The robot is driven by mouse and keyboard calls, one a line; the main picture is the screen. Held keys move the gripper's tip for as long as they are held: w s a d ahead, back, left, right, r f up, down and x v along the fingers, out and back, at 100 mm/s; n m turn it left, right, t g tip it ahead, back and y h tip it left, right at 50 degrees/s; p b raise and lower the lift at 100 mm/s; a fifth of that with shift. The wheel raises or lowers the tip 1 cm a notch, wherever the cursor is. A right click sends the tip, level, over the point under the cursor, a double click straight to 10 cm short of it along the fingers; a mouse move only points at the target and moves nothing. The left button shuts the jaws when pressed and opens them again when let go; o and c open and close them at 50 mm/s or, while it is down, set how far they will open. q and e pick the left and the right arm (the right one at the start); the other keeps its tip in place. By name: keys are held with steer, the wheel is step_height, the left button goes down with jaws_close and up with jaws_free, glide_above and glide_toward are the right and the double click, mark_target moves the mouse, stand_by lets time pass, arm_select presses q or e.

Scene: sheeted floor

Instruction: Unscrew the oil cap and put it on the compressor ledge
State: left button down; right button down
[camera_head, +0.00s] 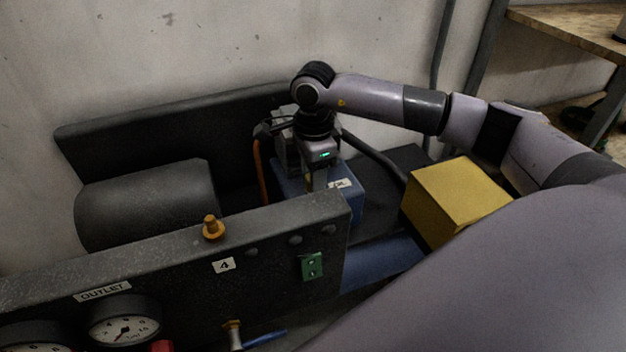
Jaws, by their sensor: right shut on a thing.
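My right gripper (311,180) points down behind the compressor's front panel, over the blue block (351,197) with a white label that seems to read OIL. It is shut on the oil cap, which is mostly hidden by the fingers and the panel's top edge. I cannot tell whether the cap is still seated or raised. The compressor ledge is the flat top edge of the dark front panel (150,250). A brass fitting (212,228) stands upright on it, left of the gripper. My left gripper is not in view.
A dark cylinder (148,205) lies behind the panel at left. A yellow box (455,200) stands right of the blue block, below my right arm. Gauges (124,322), a number 4 tag and a green plate (312,266) are on the panel front. A wooden shelf (570,25) is at upper right.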

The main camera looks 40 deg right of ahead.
steer(key=n+b, duration=0.1)
steer(key=n, duration=0.4)
steer(key=n+b, duration=0.1)
steer(key=n, duration=0.4)
steer(key=shift+n+b, duration=0.3)
steer(key=n, duration=0.2)
steer(key=n+b, duration=0.1)
steer(key=n, duration=0.1)
steer(key=shift+s+d+n, duration=0.15)
steer(key=shift+n, duration=0.15)
steer(key=n+b, duration=0.1)
steer(key=n, duration=0.3)
steer(key=shift+s+f, duration=0.1)
steer(key=c, duration=0.6)
jaws_free()
steer(key=shift+c, duration=0.2)
steer(key=shift+c, duration=0.7)
